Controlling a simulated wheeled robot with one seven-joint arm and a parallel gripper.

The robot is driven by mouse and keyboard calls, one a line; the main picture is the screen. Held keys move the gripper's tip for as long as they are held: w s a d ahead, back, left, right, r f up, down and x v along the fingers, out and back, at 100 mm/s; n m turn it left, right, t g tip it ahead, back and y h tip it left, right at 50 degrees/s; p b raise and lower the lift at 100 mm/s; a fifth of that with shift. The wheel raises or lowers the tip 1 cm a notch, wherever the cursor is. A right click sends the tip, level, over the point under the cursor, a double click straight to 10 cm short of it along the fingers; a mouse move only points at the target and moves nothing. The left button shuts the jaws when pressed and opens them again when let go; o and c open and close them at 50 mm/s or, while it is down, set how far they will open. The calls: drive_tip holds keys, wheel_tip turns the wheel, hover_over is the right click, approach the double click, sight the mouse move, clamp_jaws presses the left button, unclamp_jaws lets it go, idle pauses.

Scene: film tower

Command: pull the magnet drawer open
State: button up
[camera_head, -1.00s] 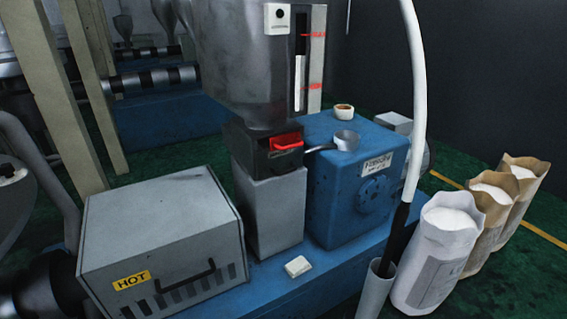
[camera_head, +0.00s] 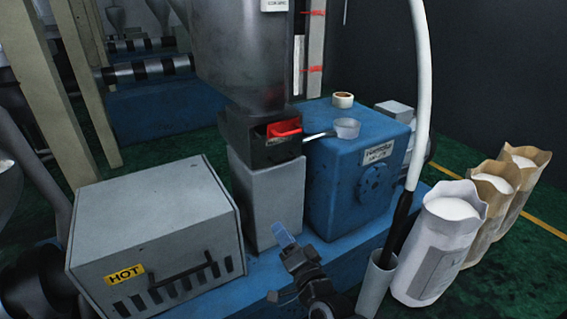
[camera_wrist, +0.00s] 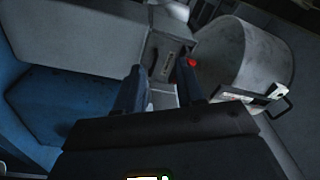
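The magnet drawer (camera_head: 272,151) is in the dark housing under the steel hopper, on top of a grey column. Its red handle (camera_head: 285,130) is on the front. In the wrist view a small red spot (camera_wrist: 191,62), probably this handle, shows by the right finger, which seems to hide the rest. My gripper (camera_head: 288,243) is low in front of the column, below the drawer and apart from it. In the wrist view its two fingers (camera_wrist: 160,88) stand apart with nothing between them.
A scoop (camera_head: 346,128) and a tape roll (camera_head: 342,100) sit on the blue gearbox (camera_head: 345,185), close right of the drawer. A grey box marked HOT (camera_head: 150,225) stands at left. A white hose (camera_head: 419,100) rises at right, near open sacks (camera_head: 445,240).

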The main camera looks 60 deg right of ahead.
sight(284, 161)
drive_tip(key=shift+w+d+r+m+g+h+b, duration=0.35)
drive_tip(key=shift+w+d+r+m+g+h, duration=0.4)
drive_tip(key=shift+w+d+m, duration=2.3)
drive_tip(key=shift+w+d+r+m+g+h+b, duration=0.5)
drive_tip(key=shift+w+d+h, duration=0.6)
drive_tip(key=shift+d, duration=4.05)
drive_tip(key=shift+w+d+r+m+g+h+b, duration=0.2)
drive_tip(key=shift+w+d+r+m+g+h, duration=0.45)
drive_tip(key=shift+w+d+m, duration=2.45)
drive_tip(key=d+n, duration=0.1)
drive_tip(key=s+d+n, duration=0.1)
drive_tip(key=n, duration=0.1)
drive_tip(key=shift+s+r, duration=0.15)
drive_tip(key=shift+s, duration=0.05)
drive_tip(key=shift+c, duration=0.4)
clamp_jaws()
